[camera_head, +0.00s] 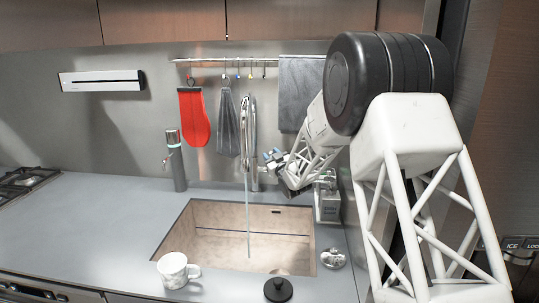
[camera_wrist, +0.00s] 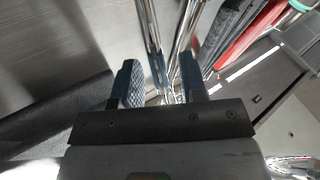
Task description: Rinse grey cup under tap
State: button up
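The grey cup (camera_head: 173,270), pale with a faint pattern, stands upright on the counter at the left front of the sink, apart from my gripper. The chrome tap (camera_head: 248,125) stands behind the sink (camera_head: 175,238). A thin stream of water (camera_head: 248,215) falls from it into the basin. My gripper (camera_head: 270,157) is beside the tap on its right, by the lower part of its body. In the wrist view my gripper (camera_wrist: 164,82) has its fingers apart, with the chrome tap pipes (camera_wrist: 172,45) ahead between them. I cannot tell whether a finger touches the tap.
A black round-knobbed lid (camera_head: 278,290) lies at the sink's front edge. A small metal dish (camera_head: 333,258) and a caddy (camera_head: 327,200) stand right of the sink. A dispenser (camera_head: 175,160) stands behind left. A red mitt (camera_head: 194,117) and cloths hang behind. The left counter is clear.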

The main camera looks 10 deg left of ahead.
jog(key=shift+v, duration=2.75)
jog(key=shift+r, duration=0.1)
jog(key=s+d+r+m+g+h, duration=0.2)
jog(key=s+d+r+h, duration=0.15)
jog(key=s, duration=0.35)
jog(key=s+d+r+m+g+h, duration=0.15)
jog(key=s+d, duration=0.25)
jog(key=s, duration=0.4)
jog(key=s+d+r+m+g+h, duration=0.1)
jog(key=s+d+r+m+h, duration=0.2)
jog(key=s, duration=0.4)
jog(key=s+d+f+m+g+h, duration=0.1)
jog(key=s+d+g, duration=0.2)
jog(key=s, duration=1)
jog(key=s+d+f+m+g+h, duration=0.1)
jog(key=s+d+g, duration=0.2)
jog(key=s+d, duration=0.4)
jog(key=s+d+f+m+g+h, duration=0.1)
jog(key=s+d+g, duration=0.3)
jog(key=s, duration=1.7)
jog(key=shift+s+d+m, duration=0.15)
jog(key=shift+d+m, duration=0.2)
jog(key=shift+d, duration=0.3)
jog(key=shift+o, duration=0.2)
jog(key=shift+f, duration=0.15)
